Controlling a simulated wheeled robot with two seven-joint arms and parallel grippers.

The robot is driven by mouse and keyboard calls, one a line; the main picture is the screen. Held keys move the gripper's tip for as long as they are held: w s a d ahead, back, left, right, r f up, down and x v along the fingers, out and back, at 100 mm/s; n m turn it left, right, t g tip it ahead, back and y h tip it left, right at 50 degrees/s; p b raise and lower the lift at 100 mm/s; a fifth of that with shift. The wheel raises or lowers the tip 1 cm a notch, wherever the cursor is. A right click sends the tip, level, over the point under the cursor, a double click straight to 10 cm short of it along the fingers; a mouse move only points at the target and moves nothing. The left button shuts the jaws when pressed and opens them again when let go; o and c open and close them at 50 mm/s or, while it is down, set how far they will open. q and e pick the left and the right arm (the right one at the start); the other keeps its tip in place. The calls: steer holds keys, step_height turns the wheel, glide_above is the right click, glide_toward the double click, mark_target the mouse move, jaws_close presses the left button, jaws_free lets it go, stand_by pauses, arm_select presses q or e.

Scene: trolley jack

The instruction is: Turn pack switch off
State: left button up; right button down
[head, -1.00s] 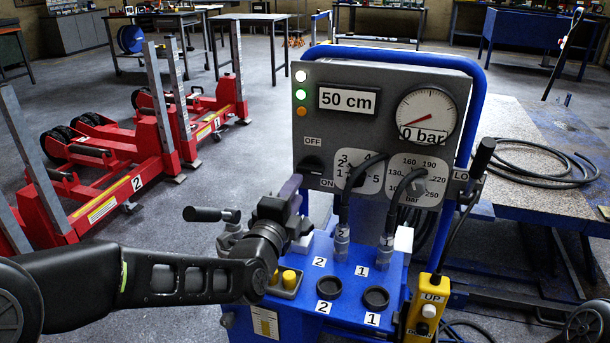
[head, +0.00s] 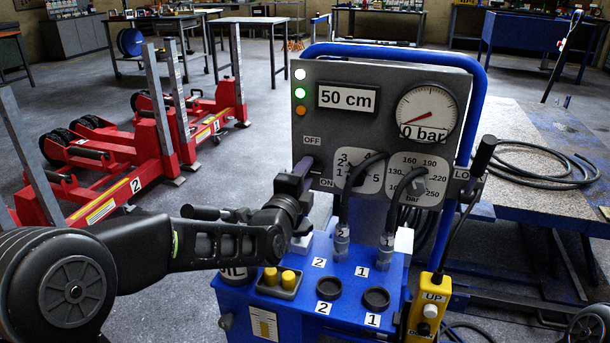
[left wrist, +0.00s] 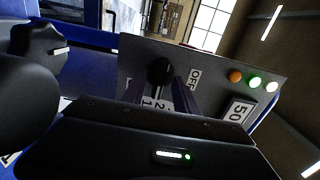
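The pack switch is a dark knob on the grey panel (head: 345,120), between an OFF label above and an ON label below. In the left wrist view the knob (left wrist: 160,72) shows close ahead, beside the OFF label (left wrist: 195,78). My left gripper (head: 303,178) is at the panel's lower left, its purple fingers covering most of the knob in the head view. In the left wrist view the fingers (left wrist: 158,88) are apart, one on each side of the knob. I cannot tell contact or which way the knob points. My right gripper is not in view.
Two numbered selector dials (head: 359,176) with hoses in front sit right of the switch. A yellow UP pendant (head: 430,305) hangs at right. Red lifting columns (head: 150,150) stand at left.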

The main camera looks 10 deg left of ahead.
arm_select(q)
jaws_close()
steer(key=shift+f+n, duration=0.1)
steer(key=shift+n, duration=0.3)
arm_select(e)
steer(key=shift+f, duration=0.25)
arm_select(q)
steer(key=n+b, duration=0.8)
steer(key=n, duration=0.9)
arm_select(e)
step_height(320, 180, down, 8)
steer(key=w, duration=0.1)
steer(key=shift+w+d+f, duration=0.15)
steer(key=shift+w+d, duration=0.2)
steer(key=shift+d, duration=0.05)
arm_select(q)
steer(key=shift+o, duration=0.4)
jaws_free()
